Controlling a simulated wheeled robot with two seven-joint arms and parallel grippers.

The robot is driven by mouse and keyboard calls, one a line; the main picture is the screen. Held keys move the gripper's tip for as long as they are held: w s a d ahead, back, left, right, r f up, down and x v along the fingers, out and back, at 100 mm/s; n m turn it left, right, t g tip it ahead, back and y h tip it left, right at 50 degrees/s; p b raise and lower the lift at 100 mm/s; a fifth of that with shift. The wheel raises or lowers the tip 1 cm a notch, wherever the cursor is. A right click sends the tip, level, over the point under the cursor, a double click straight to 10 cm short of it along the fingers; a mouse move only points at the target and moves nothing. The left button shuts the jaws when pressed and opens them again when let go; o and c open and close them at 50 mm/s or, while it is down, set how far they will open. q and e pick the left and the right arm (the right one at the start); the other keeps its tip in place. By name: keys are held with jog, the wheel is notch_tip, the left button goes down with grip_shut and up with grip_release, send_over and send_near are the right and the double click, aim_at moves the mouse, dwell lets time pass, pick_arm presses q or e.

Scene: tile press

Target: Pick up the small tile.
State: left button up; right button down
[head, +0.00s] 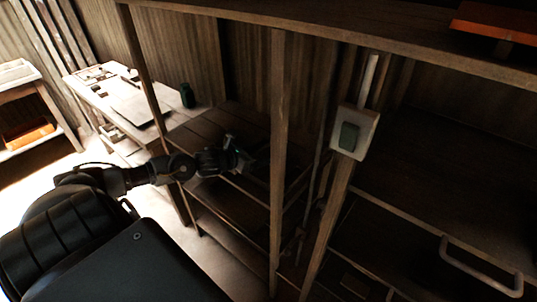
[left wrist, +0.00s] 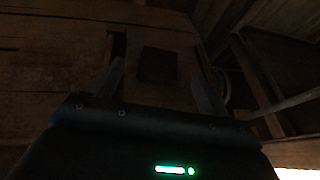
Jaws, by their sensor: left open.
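A small dark square (left wrist: 158,64), which looks like the small tile, lies on a wooden board (left wrist: 172,100) in the left wrist view. My left gripper (head: 241,158) reaches over the wooden shelf in the head view. In the left wrist view its two fingers (left wrist: 160,78) are apart and empty, one to each side of the dark square in the picture. The gap in depth to the square is hard to judge in the dim light. I cannot make out the tile in the head view. My right gripper is not in view.
Shelf posts (head: 278,150) stand close to the right of my left gripper. A bench (head: 135,105) with a dark green can (head: 187,95) is behind at left. A drawer handle (head: 480,268) sticks out at lower right.

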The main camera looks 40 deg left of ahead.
aim_at(267, 154)
pick_arm(q)
jog(key=shift+w+p, duration=0.35)
jog(key=shift+w, duration=0.05)
jog(key=p+x, duration=0.1)
jog(key=x, duration=0.2)
jog(key=shift+w+d+p, duration=0.1)
jog(key=shift+w+p, duration=0.2)
jog(key=shift+p, duration=0.05)
jog(key=shift+w+d+f, duration=0.1)
jog(key=shift+w+f, duration=0.25)
jog(key=shift+w, duration=0.1)
jog(key=c, duration=1.2)
jog(key=shift+o, duration=0.2)
jog(key=shift+r, duration=0.1)
